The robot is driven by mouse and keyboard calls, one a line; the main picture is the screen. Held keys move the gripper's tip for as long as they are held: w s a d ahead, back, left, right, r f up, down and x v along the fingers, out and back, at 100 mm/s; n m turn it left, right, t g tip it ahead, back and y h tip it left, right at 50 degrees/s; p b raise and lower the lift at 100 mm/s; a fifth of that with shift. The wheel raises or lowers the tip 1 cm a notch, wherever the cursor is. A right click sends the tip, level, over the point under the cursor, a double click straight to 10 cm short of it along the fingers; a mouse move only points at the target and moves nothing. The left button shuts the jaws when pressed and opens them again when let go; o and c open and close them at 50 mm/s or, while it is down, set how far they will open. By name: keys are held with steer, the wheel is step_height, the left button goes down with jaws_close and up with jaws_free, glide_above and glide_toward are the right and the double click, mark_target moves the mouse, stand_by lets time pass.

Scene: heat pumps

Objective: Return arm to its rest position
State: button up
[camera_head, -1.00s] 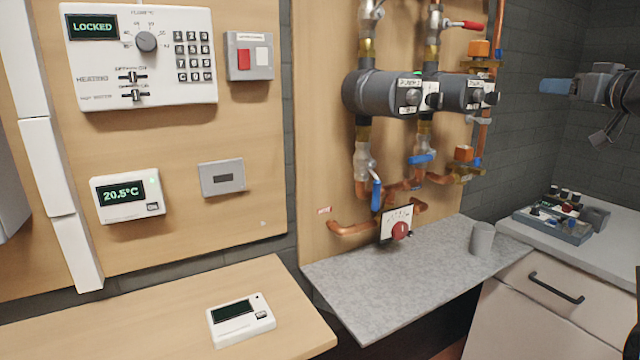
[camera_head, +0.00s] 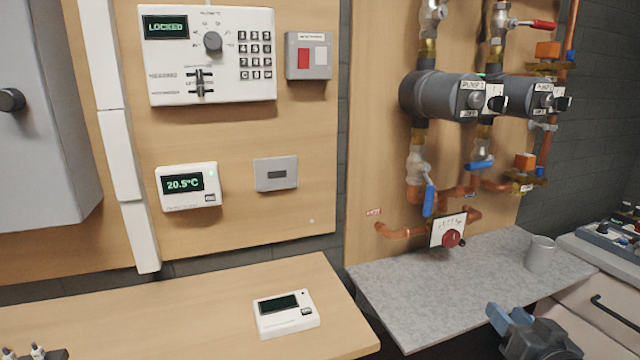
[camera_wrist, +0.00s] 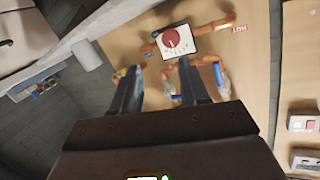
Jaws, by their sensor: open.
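My gripper (camera_head: 508,322) is at the lower right of the head view, in front of the grey counter and the drawer unit. In the wrist view its two dark fingers (camera_wrist: 164,90) stand apart with nothing between them, so it is open and empty. Beyond the fingers, the wrist view shows the gauge with the red knob (camera_wrist: 171,38) and copper pipes on the wooden panel. The rest of my arm is mostly outside the head view.
The grey counter (camera_head: 400,310) carries a grey mug (camera_head: 540,253). Above it are two pumps (camera_head: 440,95), pipes and the gauge (camera_head: 447,231). A control panel reading LOCKED (camera_head: 207,55) hangs at left. A small white device (camera_head: 286,314) lies on the wooden table (camera_head: 180,320).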

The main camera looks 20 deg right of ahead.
steer(key=s+a+f+n+y, duration=0.1)
steer(key=s+a+f, duration=0.2)
steer(key=s+a, duration=0.45)
steer(key=s+a+f+n, duration=0.1)
steer(key=s+a+f, duration=0.3)
steer(key=s+a, duration=0.4)
steer(key=s+a+r+n+y, duration=0.2)
steer(key=s+a+r, duration=0.1)
steer(key=s, duration=0.7)
steer(key=s+a+r+n+y, duration=0.1)
steer(key=s+a+r, duration=0.3)
steer(key=s, duration=0.6)
steer(key=shift+r+n+g+y, duration=0.2)
steer(key=shift+n+g+y, duration=0.1)
steer(key=shift+n+y, duration=0.15)
steer(key=shift+d, duration=0.1)
